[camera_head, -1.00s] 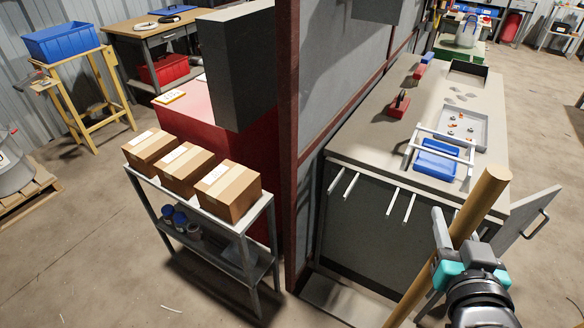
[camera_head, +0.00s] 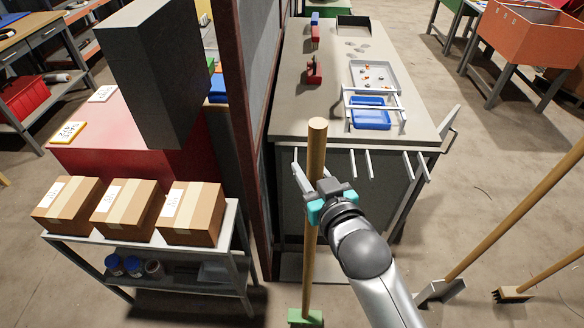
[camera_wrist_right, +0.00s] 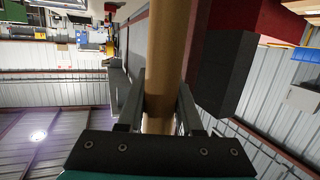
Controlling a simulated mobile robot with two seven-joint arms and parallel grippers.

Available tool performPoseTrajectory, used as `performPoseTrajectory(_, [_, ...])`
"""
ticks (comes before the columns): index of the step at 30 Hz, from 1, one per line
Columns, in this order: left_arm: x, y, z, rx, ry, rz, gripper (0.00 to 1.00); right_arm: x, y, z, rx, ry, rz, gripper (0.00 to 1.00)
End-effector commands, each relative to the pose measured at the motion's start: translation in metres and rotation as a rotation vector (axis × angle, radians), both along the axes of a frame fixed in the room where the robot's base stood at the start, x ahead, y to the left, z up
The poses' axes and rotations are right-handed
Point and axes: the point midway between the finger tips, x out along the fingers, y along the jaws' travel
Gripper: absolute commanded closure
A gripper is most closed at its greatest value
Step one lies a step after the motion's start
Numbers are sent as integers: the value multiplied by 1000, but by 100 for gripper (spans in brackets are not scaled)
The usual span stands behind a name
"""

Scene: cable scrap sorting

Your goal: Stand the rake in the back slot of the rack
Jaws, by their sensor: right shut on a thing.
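The rake's long wooden handle (camera_head: 315,150) stands nearly upright at the left end of the bench's near side. A green block (camera_head: 305,317) shows at its foot; no teeth are discernible. My right gripper (camera_head: 312,190) is shut around the handle below its top; the right wrist view shows the handle (camera_wrist_right: 166,60) between both fingers (camera_wrist_right: 160,115). The rack is pairs of pale prongs (camera_head: 360,163) jutting from the bench side. The handle overlaps the leftmost, back prongs (camera_head: 296,156); I cannot tell whether it is between them. My left gripper is out of view.
Two other long-handled tools lean at the right, one with a grey head (camera_head: 440,291), one with a bristled head (camera_head: 514,295). A shelf with cardboard boxes (camera_head: 190,212) stands left, beside a dark red post (camera_head: 240,130). The bench top (camera_head: 310,115) holds a blue tray (camera_head: 371,114).

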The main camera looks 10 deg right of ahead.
Motion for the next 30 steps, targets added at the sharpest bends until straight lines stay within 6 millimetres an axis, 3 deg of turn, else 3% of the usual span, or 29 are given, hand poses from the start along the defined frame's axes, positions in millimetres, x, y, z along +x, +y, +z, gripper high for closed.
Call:
performPoseTrajectory(3, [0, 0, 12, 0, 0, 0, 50, 11, 6, -7, 5, -9, 23, 100])
performPoseTrajectory(12, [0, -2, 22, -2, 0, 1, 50, 22, 14, -28, 12, -17, 44, 100])
performPoseTrajectory(30, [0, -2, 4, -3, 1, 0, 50, 52, 6, -32, 13, -21, 45, 100])
